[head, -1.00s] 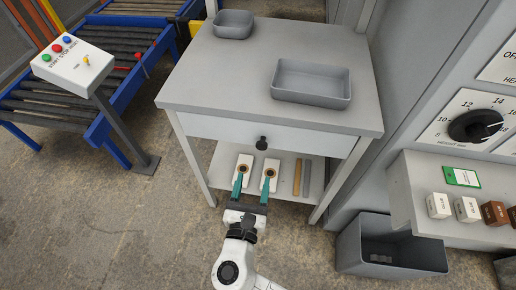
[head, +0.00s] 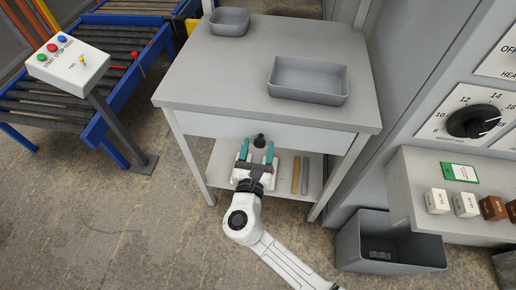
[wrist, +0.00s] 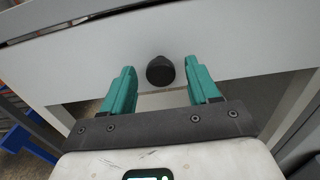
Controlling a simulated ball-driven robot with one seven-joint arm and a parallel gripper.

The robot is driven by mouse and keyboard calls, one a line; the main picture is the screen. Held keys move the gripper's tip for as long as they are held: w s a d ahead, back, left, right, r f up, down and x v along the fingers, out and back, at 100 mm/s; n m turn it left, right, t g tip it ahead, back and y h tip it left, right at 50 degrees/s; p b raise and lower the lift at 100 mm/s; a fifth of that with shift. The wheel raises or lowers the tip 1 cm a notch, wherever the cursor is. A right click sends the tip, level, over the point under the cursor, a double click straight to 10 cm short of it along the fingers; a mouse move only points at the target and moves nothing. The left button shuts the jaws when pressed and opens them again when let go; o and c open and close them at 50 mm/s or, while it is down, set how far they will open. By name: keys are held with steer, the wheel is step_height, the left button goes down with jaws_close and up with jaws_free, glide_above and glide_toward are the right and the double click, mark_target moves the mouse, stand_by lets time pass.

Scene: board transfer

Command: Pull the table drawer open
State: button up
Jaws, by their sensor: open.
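The table drawer (head: 310,137) is a pale grey front under the tabletop, and it looks shut. Its round black knob (head: 259,141) sits at the middle of the front; it also shows in the wrist view (wrist: 160,71). My gripper (head: 257,147) is open, with teal fingers pointing at the drawer front. In the wrist view my gripper (wrist: 160,80) has one finger on each side of the knob, with gaps on both sides. I cannot tell exactly how far the fingertips are from the drawer front.
Two grey trays (head: 308,97) (head: 230,31) rest on the tabletop (head: 215,75). A lower shelf (head: 225,151) holds a tan bar (head: 296,174) and a grey bar. A grey bin (head: 347,246) and a control panel stand at right, a roller conveyor at left. The floor in front is open.

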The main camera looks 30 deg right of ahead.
jaws_close()
stand_by(0.4)
steer(key=shift+s, duration=0.1)
